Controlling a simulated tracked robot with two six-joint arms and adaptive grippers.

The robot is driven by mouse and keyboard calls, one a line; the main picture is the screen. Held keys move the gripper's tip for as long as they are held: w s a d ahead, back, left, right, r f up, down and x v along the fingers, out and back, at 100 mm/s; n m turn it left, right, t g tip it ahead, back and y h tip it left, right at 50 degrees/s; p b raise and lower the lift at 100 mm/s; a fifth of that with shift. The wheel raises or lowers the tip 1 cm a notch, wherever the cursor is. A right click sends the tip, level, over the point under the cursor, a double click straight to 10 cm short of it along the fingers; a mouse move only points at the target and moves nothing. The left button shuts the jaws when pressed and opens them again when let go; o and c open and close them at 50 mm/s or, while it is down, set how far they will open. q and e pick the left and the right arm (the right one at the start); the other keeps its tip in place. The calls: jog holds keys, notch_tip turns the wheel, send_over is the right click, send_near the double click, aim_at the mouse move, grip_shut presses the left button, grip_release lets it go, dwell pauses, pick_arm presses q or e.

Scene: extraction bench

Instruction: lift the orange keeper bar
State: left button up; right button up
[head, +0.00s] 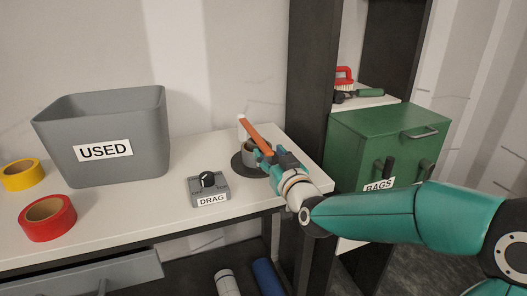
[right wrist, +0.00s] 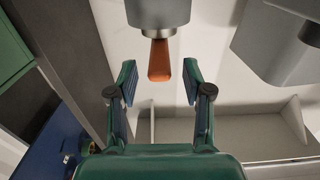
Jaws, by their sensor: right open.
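The orange keeper bar (head: 256,137) slants across a small grey cylinder (head: 249,157) on a dark round base (head: 239,166) near the right end of the bench. Its near end is close to my right gripper (head: 268,158). In the right wrist view the keeper bar (right wrist: 159,62) juts from under a grey cylindrical part (right wrist: 158,14). My right gripper (right wrist: 160,82) is open there, with one finger on each side of the bar's free end and gaps on both sides. In the head view the gripper partly hides the cylinder. My left gripper is not in view.
A control box (head: 209,190) marked DRAG sits left of the round base. A grey bin (head: 120,117) marked USED stands further left, with red tape (head: 47,230) and yellow tape (head: 20,185). A green cabinet (head: 385,135) marked BAGS and a dark post (head: 315,80) stand right.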

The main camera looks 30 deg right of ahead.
jog(key=shift+x, duration=1.1)
grip_shut()
